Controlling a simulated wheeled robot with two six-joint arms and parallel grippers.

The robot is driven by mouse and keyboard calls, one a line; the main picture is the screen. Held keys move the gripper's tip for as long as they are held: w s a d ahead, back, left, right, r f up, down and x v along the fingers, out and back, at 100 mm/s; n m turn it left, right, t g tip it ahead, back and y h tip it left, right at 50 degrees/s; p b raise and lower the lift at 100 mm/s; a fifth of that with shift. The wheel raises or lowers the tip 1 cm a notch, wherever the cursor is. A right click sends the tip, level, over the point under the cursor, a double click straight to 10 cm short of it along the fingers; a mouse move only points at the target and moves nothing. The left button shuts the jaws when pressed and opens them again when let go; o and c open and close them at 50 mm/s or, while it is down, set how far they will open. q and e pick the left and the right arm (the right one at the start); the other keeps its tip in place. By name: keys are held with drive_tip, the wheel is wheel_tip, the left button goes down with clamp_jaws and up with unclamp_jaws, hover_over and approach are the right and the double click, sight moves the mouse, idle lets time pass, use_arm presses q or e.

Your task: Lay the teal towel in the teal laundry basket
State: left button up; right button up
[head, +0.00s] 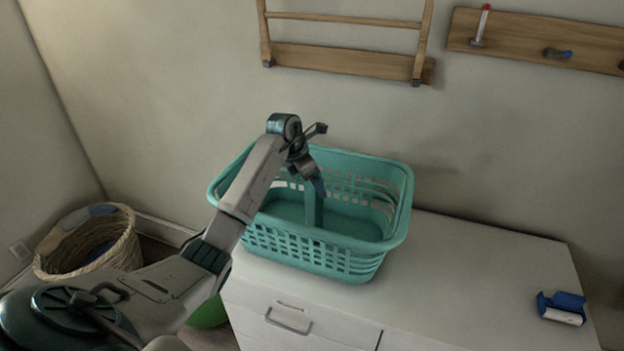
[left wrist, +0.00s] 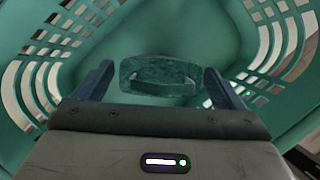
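The teal laundry basket (head: 330,262) stands upright on the white cabinet. My left arm reaches over its left rim, with my left gripper (head: 316,188) pointing down inside it. The teal towel (head: 314,207) shows as a narrow upright strip below the gripper, inside the basket. In the left wrist view the towel (left wrist: 160,76) is a dark teal folded piece between the spread fingers of my left gripper (left wrist: 160,82). A gap shows at the left finger; the right finger is very close to the towel. I cannot tell whether the towel touches the basket floor. My right gripper is not in view.
The cabinet top (head: 470,275) is clear right of the basket, except for a blue and white item (head: 562,308) near its right end. A wicker basket (head: 88,245) stands at lower left. A wooden rack (head: 345,60) and a peg board (head: 535,40) hang on the wall.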

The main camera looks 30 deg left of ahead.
use_arm(q)
drive_tip(key=shift+r, duration=0.2)
drive_tip(key=shift+s+a+r, duration=0.1)
drive_tip(key=shift+r, duration=0.15)
drive_tip(key=b+v, duration=0.3)
drive_tip(key=v, duration=0.8)
drive_tip(key=shift+r+b, duration=0.2)
drive_tip(key=shift+b, duration=0.1)
idle(0.5)
